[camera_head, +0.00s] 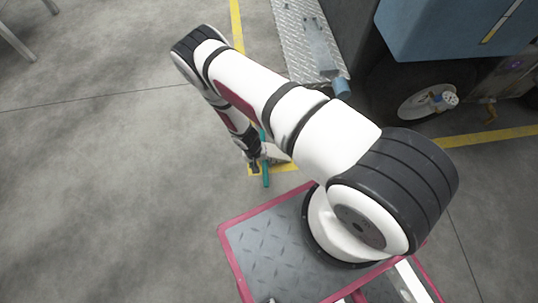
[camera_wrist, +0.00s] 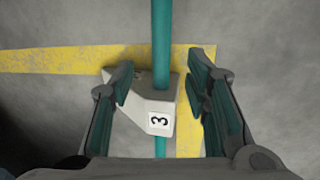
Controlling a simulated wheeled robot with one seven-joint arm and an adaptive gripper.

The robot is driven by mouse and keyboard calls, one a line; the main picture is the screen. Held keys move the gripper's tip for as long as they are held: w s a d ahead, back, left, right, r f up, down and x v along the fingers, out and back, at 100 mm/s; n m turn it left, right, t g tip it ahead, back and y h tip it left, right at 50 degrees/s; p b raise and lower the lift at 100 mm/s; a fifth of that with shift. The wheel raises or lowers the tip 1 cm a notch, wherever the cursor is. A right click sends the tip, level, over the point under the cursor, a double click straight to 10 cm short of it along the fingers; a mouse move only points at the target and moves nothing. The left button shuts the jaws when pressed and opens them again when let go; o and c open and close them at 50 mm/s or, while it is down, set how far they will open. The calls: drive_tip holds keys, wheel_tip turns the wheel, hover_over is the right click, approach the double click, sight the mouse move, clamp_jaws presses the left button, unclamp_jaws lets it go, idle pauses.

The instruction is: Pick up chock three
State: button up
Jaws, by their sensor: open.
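Chock three (camera_wrist: 145,108) is a pale grey, wedge-like block with a black 3 on a white label. In the wrist view it lies on the floor by the corner of a yellow line. A teal bar (camera_wrist: 161,40) runs up the picture along the chock; I cannot tell how they are joined. My gripper (camera_wrist: 160,84) is open, with one finger on each side of the chock and bar, and grips nothing. In the head view my gripper (camera_head: 258,162) is low near the floor beside the teal bar (camera_head: 266,178), and my arm hides much of the chock.
Yellow floor lines (camera_head: 283,168) meet near the chock. A metal tread-plate ramp (camera_head: 305,40) and a blue machine (camera_head: 440,28) stand at the upper right.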

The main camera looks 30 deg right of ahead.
sight(265, 168)
drive_tip(key=f+b, duration=0.1)
drive_tip(key=f, duration=0.1)
drive_tip(key=d+f+b, duration=0.1)
drive_tip(key=f, duration=0.2)
drive_tip(key=f+b, duration=0.2)
drive_tip(key=f, duration=0.1)
drive_tip(key=shift+d, duration=0.25)
drive_tip(key=shift+r, duration=0.15)
clamp_jaws()
